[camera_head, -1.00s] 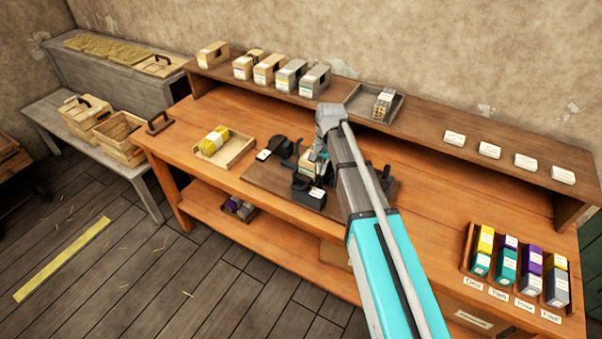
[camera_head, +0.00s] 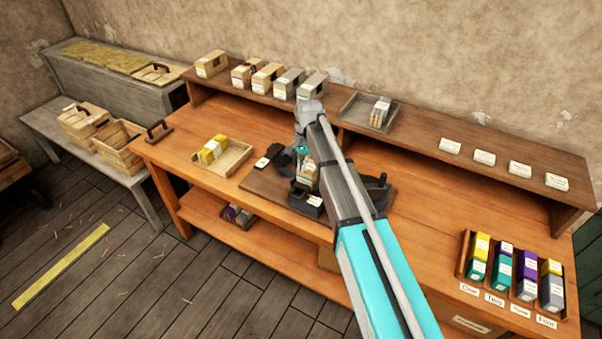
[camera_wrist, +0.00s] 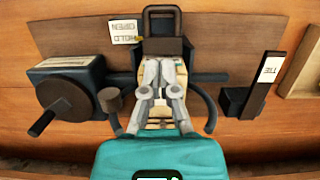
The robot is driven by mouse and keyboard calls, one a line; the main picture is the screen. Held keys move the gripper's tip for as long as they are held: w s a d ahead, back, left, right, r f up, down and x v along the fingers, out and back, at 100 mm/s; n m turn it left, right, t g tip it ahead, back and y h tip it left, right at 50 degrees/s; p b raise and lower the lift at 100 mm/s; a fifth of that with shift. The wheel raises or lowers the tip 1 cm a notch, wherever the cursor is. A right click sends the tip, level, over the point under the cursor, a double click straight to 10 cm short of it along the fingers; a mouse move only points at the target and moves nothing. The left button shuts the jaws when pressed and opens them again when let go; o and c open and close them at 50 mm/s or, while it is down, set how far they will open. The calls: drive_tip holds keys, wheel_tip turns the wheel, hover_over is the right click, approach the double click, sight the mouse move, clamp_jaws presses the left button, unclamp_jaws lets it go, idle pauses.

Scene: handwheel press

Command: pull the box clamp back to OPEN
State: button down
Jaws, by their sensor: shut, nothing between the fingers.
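The box clamp (camera_wrist: 163,22) is a dark frame-like handle at the top middle of the wrist view. A white card (camera_wrist: 124,31) beside it reads HOLD and OPEN, upside down. My gripper (camera_wrist: 159,88) is shut and empty, its grey fingertips together just below the clamp in that view. I cannot tell whether they touch it. Below the fingers is a pale wooden box (camera_wrist: 157,124), largely covered by them. In the head view, my gripper (camera_head: 304,152) is mostly hidden by my wrist, above the pale box (camera_head: 308,176).
A dark handwheel (camera_wrist: 66,92) with a crank stands left of the fingers in the wrist view. A dark holder labelled TIE (camera_wrist: 250,95) is on the right. In the head view, a wooden tray (camera_head: 238,158) with yellow pieces lies left; the bench's right middle is clear.

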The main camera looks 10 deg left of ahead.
sight(295, 197)
drive_tip(key=shift+b+x, duration=4.5)
drive_tip(key=shift+x, duration=0.3)
drive_tip(key=shift+s+a, duration=0.25)
drive_tip(key=shift+s, duration=0.35)
drive_tip(key=shift+s+a, duration=0.25)
drive_tip(key=shift+s, duration=0.35)
drive_tip(key=shift+w+r, duration=0.1)
drive_tip(key=shift+r, duration=0.05)
drive_tip(key=p+v, duration=0.9)
drive_tip(key=shift+r+p, duration=0.3)
drive_tip(key=shift+p, duration=0.05)
drive_tip(key=shift+d, duration=0.15)
